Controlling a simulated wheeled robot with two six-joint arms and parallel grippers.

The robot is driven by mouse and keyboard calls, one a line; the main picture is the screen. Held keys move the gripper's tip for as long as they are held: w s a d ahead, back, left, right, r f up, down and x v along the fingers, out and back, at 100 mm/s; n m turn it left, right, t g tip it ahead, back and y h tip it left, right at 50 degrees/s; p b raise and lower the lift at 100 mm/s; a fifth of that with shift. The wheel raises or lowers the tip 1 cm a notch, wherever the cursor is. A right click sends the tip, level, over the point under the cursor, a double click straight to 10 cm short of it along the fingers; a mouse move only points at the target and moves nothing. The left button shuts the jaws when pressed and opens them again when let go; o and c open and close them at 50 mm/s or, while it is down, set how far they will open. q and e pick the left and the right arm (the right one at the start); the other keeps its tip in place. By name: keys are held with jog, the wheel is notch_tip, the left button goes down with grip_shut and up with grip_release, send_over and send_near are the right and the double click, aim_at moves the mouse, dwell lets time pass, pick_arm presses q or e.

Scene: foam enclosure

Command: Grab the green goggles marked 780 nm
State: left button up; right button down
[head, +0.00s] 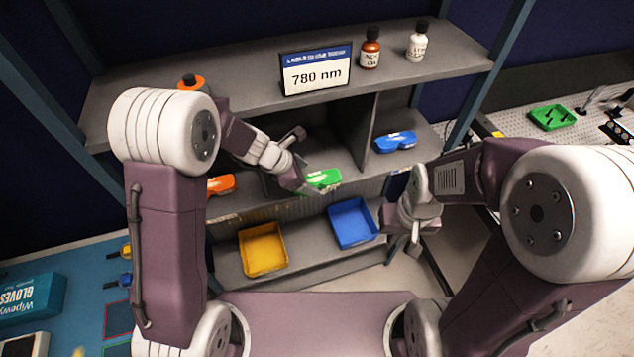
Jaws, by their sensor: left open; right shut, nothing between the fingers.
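The green goggles (323,179) lie on the middle shelf, near its front edge. My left gripper (302,160) is open and right by the goggles, with a finger at their left end. I cannot tell whether it touches them, and part of the goggles is hidden behind it. A sign (316,72) reading 780 nm stands on the top shelf. My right gripper (403,247) is shut and empty, hanging in front of the shelf's right side, away from the goggles.
Blue goggles (395,142) and orange goggles (220,185) lie on the same shelf (240,206), right and left. A yellow tray (262,250) and blue tray (352,223) sit below. Bottles (370,48) stand on top.

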aim_at(315, 181)
pick_arm(q)
jog(key=x, duration=0.5)
jog(key=shift+w+b, duration=0.3)
jog(key=c, duration=1.5)
